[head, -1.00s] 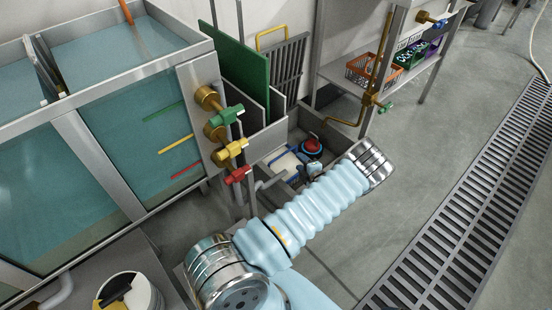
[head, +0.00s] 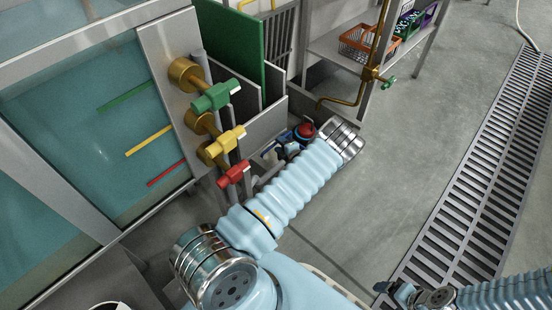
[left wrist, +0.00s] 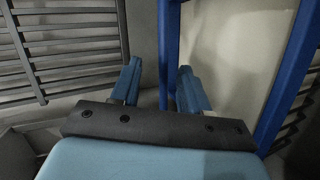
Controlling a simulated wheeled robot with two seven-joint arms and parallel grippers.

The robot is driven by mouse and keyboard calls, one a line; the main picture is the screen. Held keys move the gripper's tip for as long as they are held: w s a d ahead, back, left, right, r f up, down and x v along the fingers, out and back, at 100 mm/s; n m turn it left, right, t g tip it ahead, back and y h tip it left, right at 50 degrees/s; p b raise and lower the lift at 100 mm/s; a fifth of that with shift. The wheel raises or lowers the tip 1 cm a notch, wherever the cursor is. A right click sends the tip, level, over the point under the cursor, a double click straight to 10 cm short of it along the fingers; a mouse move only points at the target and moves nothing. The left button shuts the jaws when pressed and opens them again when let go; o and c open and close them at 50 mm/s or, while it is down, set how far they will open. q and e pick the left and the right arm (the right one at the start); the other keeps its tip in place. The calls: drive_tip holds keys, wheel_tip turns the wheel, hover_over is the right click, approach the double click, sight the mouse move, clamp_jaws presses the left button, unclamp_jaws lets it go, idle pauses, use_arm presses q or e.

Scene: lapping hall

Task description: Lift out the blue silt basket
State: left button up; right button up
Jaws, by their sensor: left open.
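The blue silt basket (head: 268,154) is mostly hidden behind my left arm in the head view; only a bit of blue shows beside the tank's lower corner. In the left wrist view, blue bars (left wrist: 291,85) of it stand against a pale surface. One upright blue bar lies in line with the gap between the fingers of my left gripper (left wrist: 160,80), which is open; I cannot tell whether they touch it. In the head view the left gripper (head: 291,148) is small and partly hidden. My right gripper (head: 398,290) is at the bottom right edge, its fingers unclear.
Green (head: 215,96), yellow (head: 226,139) and red (head: 233,174) valve handles jut from the tank close to my left arm. A red-topped object (head: 304,130) sits by the gripper. A brass pipe (head: 345,101) hangs behind. A floor grate (head: 480,170) runs along the right.

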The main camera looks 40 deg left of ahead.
use_arm(q)
drive_tip(key=b+x, duration=0.1)
drive_tip(key=x, duration=0.4)
drive_tip(key=shift+w+d+f, duration=0.15)
drive_tip(key=shift+w+f, duration=0.05)
clamp_jaws()
idle(1.1)
